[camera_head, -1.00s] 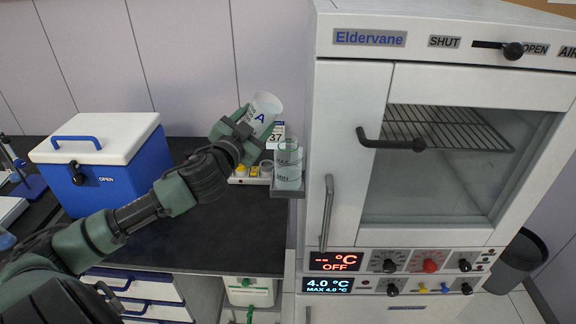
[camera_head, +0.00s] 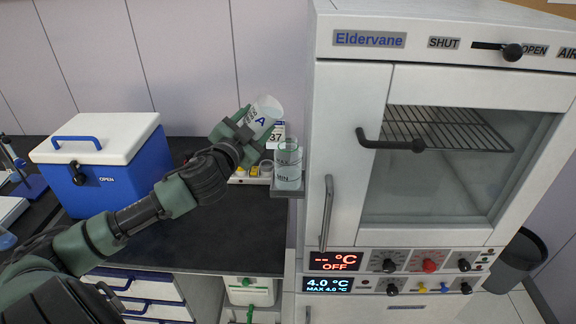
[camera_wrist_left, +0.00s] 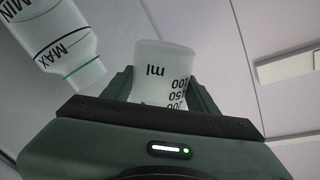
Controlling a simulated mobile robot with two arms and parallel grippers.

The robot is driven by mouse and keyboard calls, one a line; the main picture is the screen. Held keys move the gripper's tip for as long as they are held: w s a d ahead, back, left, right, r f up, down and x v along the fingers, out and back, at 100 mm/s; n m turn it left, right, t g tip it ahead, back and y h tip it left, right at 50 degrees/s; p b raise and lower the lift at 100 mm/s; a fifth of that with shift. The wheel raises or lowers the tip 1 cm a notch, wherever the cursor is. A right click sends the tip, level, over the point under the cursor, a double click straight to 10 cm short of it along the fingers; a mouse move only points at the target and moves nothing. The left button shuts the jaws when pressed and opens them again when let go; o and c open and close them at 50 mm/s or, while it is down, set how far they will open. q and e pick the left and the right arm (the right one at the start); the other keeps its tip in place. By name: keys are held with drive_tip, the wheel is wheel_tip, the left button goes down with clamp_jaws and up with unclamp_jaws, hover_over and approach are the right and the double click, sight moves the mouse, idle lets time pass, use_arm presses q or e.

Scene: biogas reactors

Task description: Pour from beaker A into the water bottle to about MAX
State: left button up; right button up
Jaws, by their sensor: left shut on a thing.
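Beaker A (camera_head: 264,114) is a whitish cup with a blue letter A and scale marks. My left gripper (camera_head: 246,130) is shut on it and holds it tilted to the right, above and to the left of the water bottle. The water bottle (camera_head: 288,168) is clear with MAX and MIN lines and stands upright on a small grey ledge beside the cabinet. Its contents look pale blue-green, reaching near the MAX line. In the left wrist view beaker A (camera_wrist_left: 165,75) sits between the fingers, apart from the bottle (camera_wrist_left: 62,45). My right gripper is not in view.
The white Eldervane cabinet (camera_head: 350,150) stands close on the right of the bottle. A blue cool box (camera_head: 110,170) with white lid is at the left on the dark bench (camera_head: 230,235). A yellow-and-white block (camera_head: 254,171) and a 37 display (camera_head: 276,133) sit behind.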

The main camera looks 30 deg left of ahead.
use_arm(q)
drive_tip(key=shift+m, duration=0.3)
drive_tip(key=shift+r+p, duration=0.2)
drive_tip(key=shift+p, duration=0.25)
drive_tip(key=shift+a+f+m, duration=0.1)
drive_tip(key=shift+m, duration=0.4)
drive_tip(key=shift+p, duration=0.4)
drive_tip(key=shift+m, duration=0.4)
idle(0.4)
drive_tip(key=shift+r+p, duration=0.2)
drive_tip(key=shift+p, duration=0.2)
drive_tip(key=shift+f+m, duration=0.1)
drive_tip(key=shift+m, duration=0.4)
drive_tip(key=shift+p, duration=0.45)
drive_tip(key=shift+m, duration=0.4)
